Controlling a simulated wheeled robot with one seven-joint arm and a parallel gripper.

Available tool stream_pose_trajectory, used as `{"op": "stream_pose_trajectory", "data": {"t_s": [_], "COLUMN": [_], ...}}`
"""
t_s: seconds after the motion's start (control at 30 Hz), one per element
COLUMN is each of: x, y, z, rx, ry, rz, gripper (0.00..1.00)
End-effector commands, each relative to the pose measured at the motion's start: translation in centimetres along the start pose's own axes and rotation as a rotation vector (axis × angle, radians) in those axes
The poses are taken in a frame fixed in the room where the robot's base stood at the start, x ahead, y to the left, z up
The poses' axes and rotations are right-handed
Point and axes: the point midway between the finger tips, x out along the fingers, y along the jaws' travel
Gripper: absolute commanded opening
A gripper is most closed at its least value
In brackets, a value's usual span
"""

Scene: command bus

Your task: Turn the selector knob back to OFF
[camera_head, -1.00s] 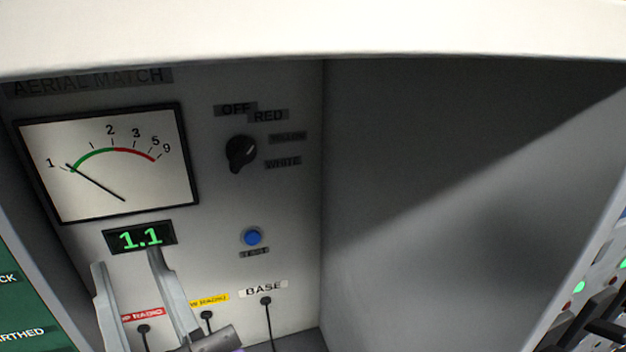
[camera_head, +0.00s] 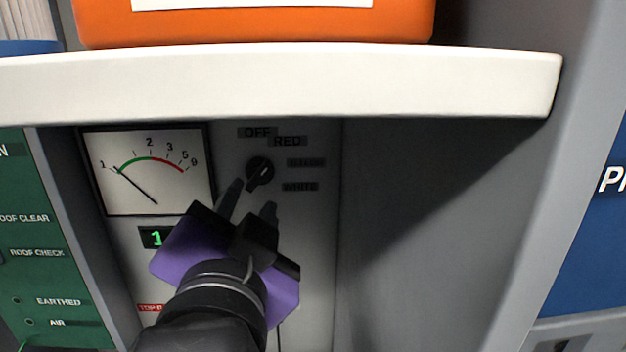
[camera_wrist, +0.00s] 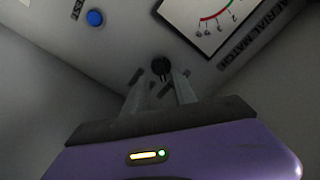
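The selector knob (camera_head: 260,172) is black and round, on the grey AERIAL MATCH panel to the right of the meter. Its labels are OFF (camera_head: 257,132), RED (camera_head: 287,141), a blurred one and WHITE (camera_head: 299,187). A pale mark on the knob faces its right side, but the exact setting is hard to read. My gripper (camera_head: 251,196) points up at the knob, fingers apart and empty, with tips just below it. In the wrist view the knob (camera_wrist: 160,66) lies just beyond and between the fingertips (camera_wrist: 160,82); contact is not visible.
A white shelf (camera_head: 290,85) with an orange case (camera_head: 260,25) overhangs the panel. The meter (camera_head: 150,172) is left of the knob. A blue button (camera_wrist: 94,18) shows in the wrist view. A bare side wall (camera_head: 410,210) stands on the right.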

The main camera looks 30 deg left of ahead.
Motion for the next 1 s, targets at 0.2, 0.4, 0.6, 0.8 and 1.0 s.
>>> {"op": "stream_pose_trajectory", "data": {"t_s": [0.2,0.4,0.6,0.8,1.0], "x": [3.5,5.6,6.1,6.1,6.1], "y": [-0.1,-0.1,0.0,0.0,0.0], "z": [-0.1,-0.1,0.0,0.0,0.0], "rx": [-0.002,-0.002,-0.002,-0.002,-0.002], "ry": [-0.001,0.0,0.0,0.0,0.0], "rz": [0.002,0.0,-0.001,-0.002,-0.002], "gripper": [0.33,0.33,0.33,0.25,0.0]}}
